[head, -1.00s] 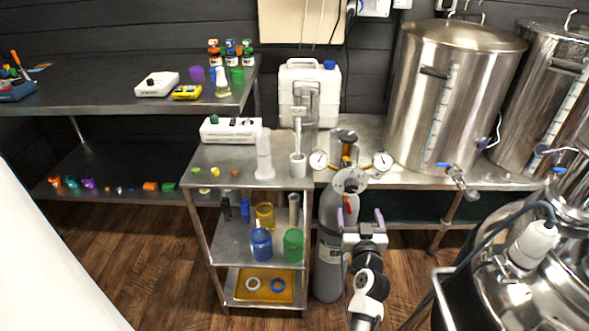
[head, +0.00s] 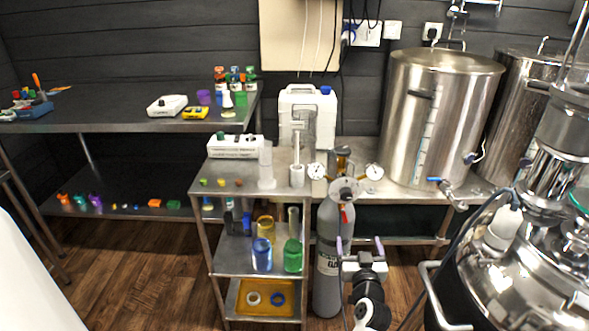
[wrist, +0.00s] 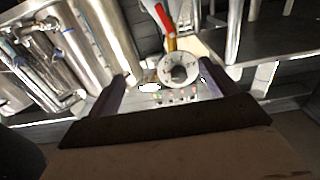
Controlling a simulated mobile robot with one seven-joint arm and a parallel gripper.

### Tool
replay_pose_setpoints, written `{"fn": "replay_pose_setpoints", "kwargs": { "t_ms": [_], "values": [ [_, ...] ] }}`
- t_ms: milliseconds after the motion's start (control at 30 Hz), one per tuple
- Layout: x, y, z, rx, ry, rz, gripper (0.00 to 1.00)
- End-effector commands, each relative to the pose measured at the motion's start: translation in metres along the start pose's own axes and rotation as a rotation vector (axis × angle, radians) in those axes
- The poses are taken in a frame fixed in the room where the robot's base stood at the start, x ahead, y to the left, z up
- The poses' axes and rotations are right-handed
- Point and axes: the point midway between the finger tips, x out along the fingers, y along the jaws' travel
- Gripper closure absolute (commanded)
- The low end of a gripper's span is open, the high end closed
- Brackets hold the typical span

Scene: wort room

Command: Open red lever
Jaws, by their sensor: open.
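The red lever (head: 344,216) is a small red piece below the regulator at the top of a grey gas cylinder (head: 327,255). The regulator carries two round gauges (head: 374,172). In the wrist view the red lever (wrist: 171,43) shows at the top, beside a yellow part and just above a round pale gauge-like dial (wrist: 179,69). My gripper (head: 360,244) is open and empty, with purple fingers, below and right of the lever in the head view. In the wrist view my gripper (wrist: 163,74) has its fingers either side of the dial, apart from the lever.
A metal trolley (head: 262,262) with bottles stands left of the cylinder. A bench with steel kettles (head: 440,120) is behind on the right. A steel vessel (head: 540,270) with a handle and cable is close at right. Wooden floor shows at left.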

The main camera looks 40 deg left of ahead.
Motion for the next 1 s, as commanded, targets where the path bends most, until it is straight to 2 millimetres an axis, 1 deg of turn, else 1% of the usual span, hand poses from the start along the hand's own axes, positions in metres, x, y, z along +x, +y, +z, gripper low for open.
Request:
{"fn": "replay_pose_setpoints", "kwargs": {
  "t_ms": [33, 100, 467, 767, 1000],
  "values": [
    [0.002, -0.005, -0.011, -0.009, 0.019, -0.006, 0.15],
    [0.004, -0.011, -0.023, -0.018, 0.043, -0.012, 0.15],
    [0.009, -0.044, -0.088, -0.057, 0.171, -0.04, 0.15],
    [0.005, -0.074, -0.14, -0.078, 0.281, -0.07, 0.15],
    [-0.002, -0.099, -0.18, -0.09, 0.371, -0.096, 0.15]
  ]
}}
